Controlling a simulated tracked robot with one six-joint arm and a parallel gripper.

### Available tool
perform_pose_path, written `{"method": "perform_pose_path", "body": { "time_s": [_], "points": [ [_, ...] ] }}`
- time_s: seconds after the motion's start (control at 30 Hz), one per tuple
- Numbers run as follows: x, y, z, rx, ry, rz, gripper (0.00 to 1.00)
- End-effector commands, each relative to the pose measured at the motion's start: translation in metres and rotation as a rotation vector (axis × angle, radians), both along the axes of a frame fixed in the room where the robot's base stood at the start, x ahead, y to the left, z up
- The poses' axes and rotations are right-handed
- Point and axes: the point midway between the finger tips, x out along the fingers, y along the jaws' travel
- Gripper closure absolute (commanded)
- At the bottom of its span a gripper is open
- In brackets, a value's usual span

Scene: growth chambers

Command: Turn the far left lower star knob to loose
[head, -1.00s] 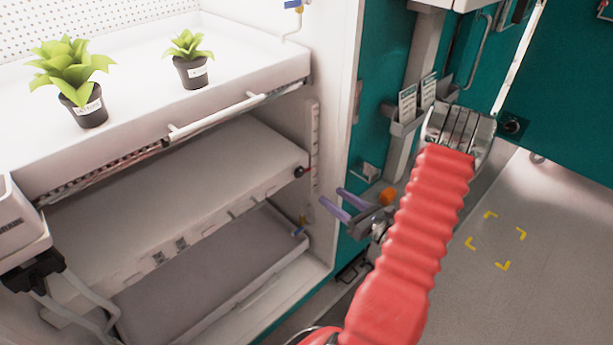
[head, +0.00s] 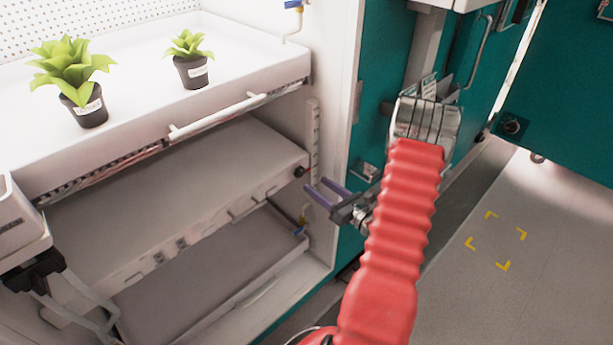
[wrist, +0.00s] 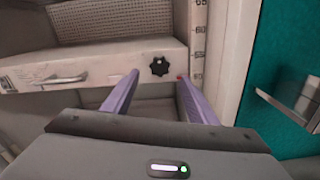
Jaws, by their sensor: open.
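A black star knob (wrist: 159,66) sits on the front face of the lower shelf (wrist: 90,66), near its right end, in the wrist view. In the head view the knob (head: 300,171) is a small dark spot at that shelf's right corner. My gripper (wrist: 158,82) is open and empty, its two purple fingers pointing toward the shelf. In the wrist view the knob shows between the fingertips, farther off and apart from them. In the head view my gripper (head: 321,193) is just right of and below the knob.
A scale strip (wrist: 198,50) runs up the frame right of the knob. A teal door panel (wrist: 285,80) with a metal latch stands to the right. A tray (head: 250,60) with two potted plants is above. Open floor (head: 530,220) lies at the right.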

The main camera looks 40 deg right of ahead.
Motion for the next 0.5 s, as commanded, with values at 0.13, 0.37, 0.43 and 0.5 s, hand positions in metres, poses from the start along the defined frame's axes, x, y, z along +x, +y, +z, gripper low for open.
{"method": "perform_pose_path", "body": {
  "time_s": [0.13,0.37,0.43,0.5],
  "points": [
    [0.023,0.002,0.0,-0.001,0.0,0.003,0.47],
    [0.056,0.002,0.0,-0.002,-0.001,0.003,0.47],
    [0.062,0.002,0.0,-0.001,0.0,0.001,0.47],
    [0.067,0.002,0.0,0.0,0.001,0.001,0.47]
  ]
}}
